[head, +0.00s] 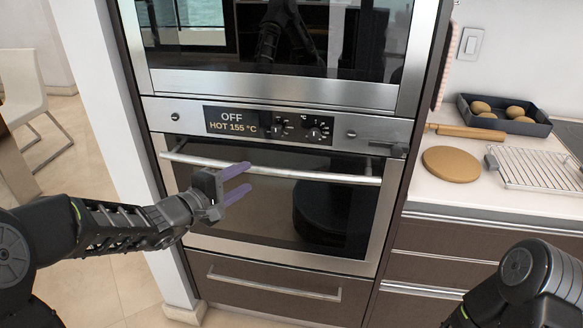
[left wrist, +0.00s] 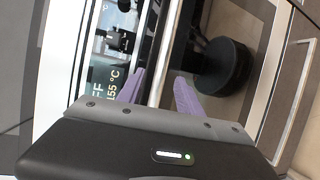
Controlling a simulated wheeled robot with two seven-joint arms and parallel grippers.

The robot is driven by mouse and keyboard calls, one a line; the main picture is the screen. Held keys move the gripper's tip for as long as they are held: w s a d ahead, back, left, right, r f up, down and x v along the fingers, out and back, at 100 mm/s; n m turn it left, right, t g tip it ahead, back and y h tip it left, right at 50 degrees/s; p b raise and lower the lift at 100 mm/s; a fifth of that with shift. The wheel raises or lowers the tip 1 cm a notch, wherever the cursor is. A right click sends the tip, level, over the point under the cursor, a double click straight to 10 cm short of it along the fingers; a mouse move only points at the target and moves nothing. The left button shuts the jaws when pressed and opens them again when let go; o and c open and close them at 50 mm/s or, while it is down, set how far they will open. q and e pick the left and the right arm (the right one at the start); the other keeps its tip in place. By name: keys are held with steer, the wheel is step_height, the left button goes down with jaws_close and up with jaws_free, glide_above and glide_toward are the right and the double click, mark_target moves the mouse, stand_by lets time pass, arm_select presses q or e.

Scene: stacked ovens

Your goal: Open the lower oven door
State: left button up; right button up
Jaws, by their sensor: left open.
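The lower oven door (head: 290,258) looks shut, with dark glass in a steel frame. Its bar handle (head: 320,177) runs across the top. My left gripper (head: 238,183) is open in front of the door, with its purple fingers one above the other, close to the left part of the handle. In the left wrist view the handle (left wrist: 169,50) runs between the two fingertips (left wrist: 160,82) in the picture; I see no grip on it, and the depth gap is unclear. My right gripper is outside the head view; only part of my right arm shows.
The control panel (head: 279,124) reads OFF, HOT 155 °C; a dark lever (head: 389,148) sits at its right. The upper oven (head: 280,86) is above, a drawer (head: 274,290) below. The right counter holds a wire rack (head: 540,168), round board (head: 451,164) and tray (head: 535,127).

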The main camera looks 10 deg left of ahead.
mark_target(258, 172)
arm_select(q)
steer(key=shift+f, duration=0.1)
stand_by(0.3)
steer(key=p+x, duration=0.1)
steer(key=x, duration=0.6)
steer(key=shift+w+d+f, duration=0.15)
steer(key=shift+w, duration=0.1)
jaws_close()
stand_by(1.2)
